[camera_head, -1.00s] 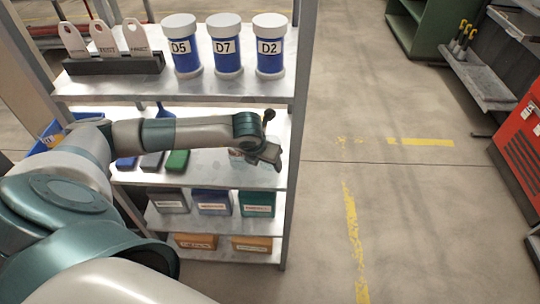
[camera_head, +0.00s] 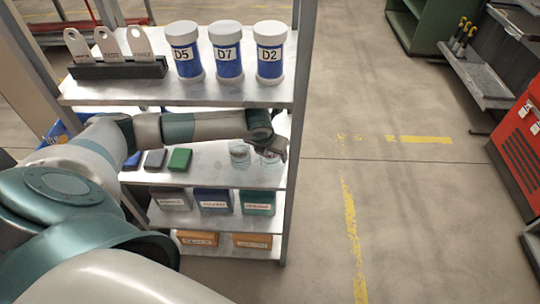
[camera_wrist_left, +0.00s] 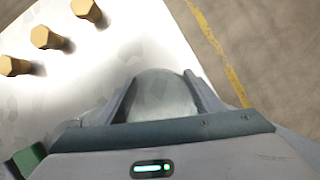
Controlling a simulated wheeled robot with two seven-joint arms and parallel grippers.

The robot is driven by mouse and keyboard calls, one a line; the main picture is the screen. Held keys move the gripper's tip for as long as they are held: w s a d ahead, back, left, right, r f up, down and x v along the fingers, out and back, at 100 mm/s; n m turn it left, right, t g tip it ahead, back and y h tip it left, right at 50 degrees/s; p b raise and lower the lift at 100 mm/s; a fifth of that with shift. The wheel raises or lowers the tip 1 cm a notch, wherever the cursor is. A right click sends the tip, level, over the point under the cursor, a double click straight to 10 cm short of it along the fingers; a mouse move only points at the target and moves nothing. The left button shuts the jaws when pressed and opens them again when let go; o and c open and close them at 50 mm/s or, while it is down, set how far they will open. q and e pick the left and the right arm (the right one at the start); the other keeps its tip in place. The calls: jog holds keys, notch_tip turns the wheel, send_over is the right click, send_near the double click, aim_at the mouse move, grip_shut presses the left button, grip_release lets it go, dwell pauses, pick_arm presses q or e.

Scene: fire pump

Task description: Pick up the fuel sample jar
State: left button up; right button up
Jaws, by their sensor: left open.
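Two clear glass jars stand on the second shelf in the head view, a left one (camera_head: 240,156) and a right one (camera_head: 270,159). Which of them is the fuel sample jar I cannot tell; no label is readable. My left gripper (camera_head: 274,146) is over the right jar and partly covers it. In the left wrist view, a rounded clear jar (camera_wrist_left: 163,97) shows between the two open fingers (camera_wrist_left: 160,82). Whether the fingers touch it I cannot tell. Its lower part is hidden by the gripper body. My right gripper is not in view.
Labelled jars D5 (camera_head: 185,54), D7 (camera_head: 226,54) and D2 (camera_head: 269,54) stand on the shelf above. Blue, grey and green blocks (camera_head: 180,160) lie left of the glass jars. Several brass hexagonal pieces (camera_wrist_left: 45,38) are near the gripper. The floor (camera_head: 400,220) at right is clear.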

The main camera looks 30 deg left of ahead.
pick_arm(q)
jog(key=c, duration=0.9)
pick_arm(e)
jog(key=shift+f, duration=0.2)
